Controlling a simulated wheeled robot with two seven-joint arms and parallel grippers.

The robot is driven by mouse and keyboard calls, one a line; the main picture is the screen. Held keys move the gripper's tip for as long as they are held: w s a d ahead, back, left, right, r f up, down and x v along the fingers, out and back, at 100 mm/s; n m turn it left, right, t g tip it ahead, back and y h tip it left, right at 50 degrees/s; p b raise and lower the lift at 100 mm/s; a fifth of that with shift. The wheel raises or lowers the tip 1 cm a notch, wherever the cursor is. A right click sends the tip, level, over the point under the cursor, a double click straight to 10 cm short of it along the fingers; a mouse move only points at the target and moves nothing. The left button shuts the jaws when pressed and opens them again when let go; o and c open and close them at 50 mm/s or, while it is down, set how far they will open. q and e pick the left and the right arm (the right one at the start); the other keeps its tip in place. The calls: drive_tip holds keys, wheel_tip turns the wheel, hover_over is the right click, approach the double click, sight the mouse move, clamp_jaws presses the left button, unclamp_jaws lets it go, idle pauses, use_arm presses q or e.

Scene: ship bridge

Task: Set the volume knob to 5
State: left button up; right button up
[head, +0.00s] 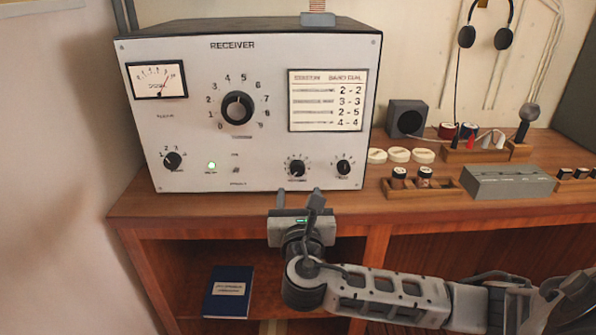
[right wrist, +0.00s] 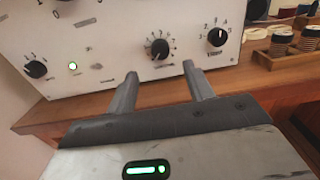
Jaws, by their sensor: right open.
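The white receiver (head: 205,130) stands on the wooden desk. The small black knob (head: 297,168) at its lower middle seems to be the volume knob, but its label is too blurred to read surely. It also shows in the right wrist view (right wrist: 159,48), with a ring of small numbers around it. Its exact setting is hard to read. My right gripper (head: 299,194) is open and empty, just in front of and below this knob, apart from it. In the right wrist view the two fingers (right wrist: 160,74) point toward the knob, which appears between and beyond their tips. My left gripper is not in view.
Another small knob (head: 343,167) sits close to the right. The large dial (head: 237,108) is above, and another knob (head: 173,161) is at lower left. White discs (head: 399,155) and a wooden holder (head: 446,188) stand right of the receiver. The desk edge lies under my gripper.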

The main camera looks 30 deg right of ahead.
sight(298, 170)
drive_tip(key=x, duration=0.9)
drive_tip(key=shift+p, duration=0.4)
drive_tip(key=c, duration=0.9)
